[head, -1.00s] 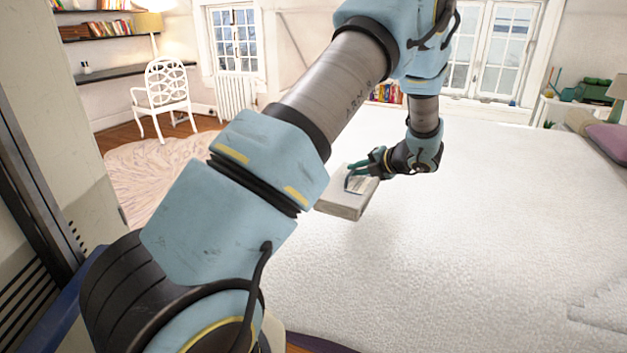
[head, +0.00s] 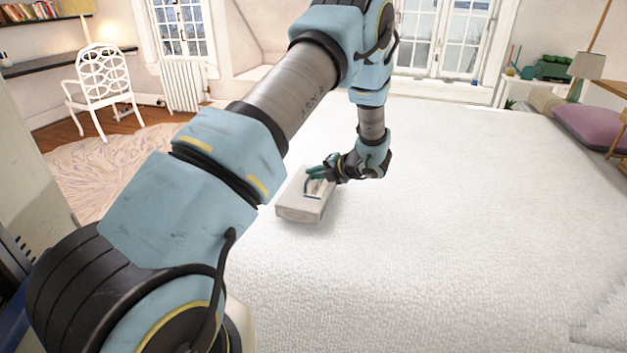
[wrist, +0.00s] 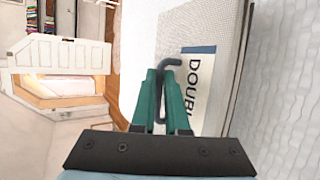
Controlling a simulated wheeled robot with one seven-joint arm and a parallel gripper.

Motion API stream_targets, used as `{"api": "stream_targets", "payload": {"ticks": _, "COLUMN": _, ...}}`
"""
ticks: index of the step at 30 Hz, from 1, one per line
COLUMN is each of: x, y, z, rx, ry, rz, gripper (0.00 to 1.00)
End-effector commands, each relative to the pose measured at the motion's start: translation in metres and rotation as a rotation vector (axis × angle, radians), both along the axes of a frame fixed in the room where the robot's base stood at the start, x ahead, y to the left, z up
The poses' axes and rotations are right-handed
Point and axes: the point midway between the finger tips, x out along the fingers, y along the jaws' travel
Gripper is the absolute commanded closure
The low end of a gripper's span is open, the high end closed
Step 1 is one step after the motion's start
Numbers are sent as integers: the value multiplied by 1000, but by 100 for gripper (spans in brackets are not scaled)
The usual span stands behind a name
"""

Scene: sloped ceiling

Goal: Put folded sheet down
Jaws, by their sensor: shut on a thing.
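The folded sheet (head: 300,212) is a pale, flat block with a label. It is at or just above the white bed (head: 450,230), near the bed's left side; I cannot tell whether it touches. My gripper (head: 318,174) is shut on it at the top, with green fingers. In the wrist view the green fingers (wrist: 156,92) are close together on a dark hooked handle, beside a label reading "DOUBL" on the sheet (wrist: 222,100). The sheet's far underside is hidden.
A purple pillow (head: 588,126) lies at the bed's right. A white chair (head: 98,88) and a round rug (head: 120,170) are left of the bed. A lamp (head: 586,68) stands at the back right. The bed's middle is clear.

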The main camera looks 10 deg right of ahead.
Motion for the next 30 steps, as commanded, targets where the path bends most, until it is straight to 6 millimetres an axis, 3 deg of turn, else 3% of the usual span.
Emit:
{"api": "stream_targets", "payload": {"ticks": 6, "x": 0, "y": 0, "z": -24, "rx": 0, "ry": -1, "rz": -1, "gripper": 100}}
{"api": "stream_targets", "payload": {"ticks": 19, "x": 0, "y": 0, "z": -30, "rx": 0, "ry": -3, "rz": -1, "gripper": 100}}
{"api": "stream_targets", "payload": {"ticks": 20, "x": 0, "y": 0, "z": -30, "rx": -1, "ry": -1, "rz": 0, "gripper": 85}}
{"api": "stream_targets", "payload": {"ticks": 21, "x": 0, "y": 0, "z": -30, "rx": -1, "ry": -1, "rz": 0, "gripper": 80}}
{"api": "stream_targets", "payload": {"ticks": 27, "x": 0, "y": 0, "z": -30, "rx": -1, "ry": -1, "rz": 0, "gripper": 58}}
{"api": "stream_targets", "payload": {"ticks": 30, "x": 0, "y": 0, "z": -30, "rx": -1, "ry": 0, "rz": -1, "gripper": 58}}
